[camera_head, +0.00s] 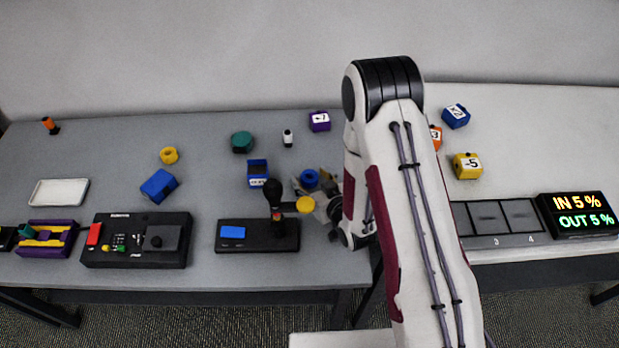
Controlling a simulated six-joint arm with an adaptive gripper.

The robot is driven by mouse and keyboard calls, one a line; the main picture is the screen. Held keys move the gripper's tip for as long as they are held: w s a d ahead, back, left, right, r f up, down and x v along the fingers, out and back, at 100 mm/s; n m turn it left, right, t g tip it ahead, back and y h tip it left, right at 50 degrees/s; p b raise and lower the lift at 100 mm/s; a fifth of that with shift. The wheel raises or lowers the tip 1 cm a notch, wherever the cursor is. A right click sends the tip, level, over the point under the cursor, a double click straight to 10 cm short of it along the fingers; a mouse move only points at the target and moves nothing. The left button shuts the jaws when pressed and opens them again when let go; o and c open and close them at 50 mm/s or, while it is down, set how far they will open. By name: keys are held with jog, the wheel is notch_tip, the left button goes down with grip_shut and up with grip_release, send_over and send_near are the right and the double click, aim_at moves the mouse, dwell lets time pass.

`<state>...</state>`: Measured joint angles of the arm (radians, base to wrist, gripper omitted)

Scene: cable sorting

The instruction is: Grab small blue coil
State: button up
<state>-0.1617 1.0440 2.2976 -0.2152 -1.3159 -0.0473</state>
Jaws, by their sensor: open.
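A small blue coil (310,178), round with a dark centre, is on the grey table near the middle of the view. My gripper (312,186) is open and low over the table, with its fingers right at the coil. The coil seems to lie at or between the fingertips, but I cannot tell whether they touch it. My white and maroon arm hides the area just to the right.
A blue box (258,173) lies behind the stand, and a teal coil (242,142) is farther back. A yellow coil (169,155) and a blue block (158,186) are left. Numbered cubes lie right.

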aim_at(312, 179)
dwell(0.3)
jog(key=c, duration=1.2)
jog(key=shift+r, duration=0.15)
notch_tip(312, 179, up, 18)
dwell(0.6)
dwell(0.6)
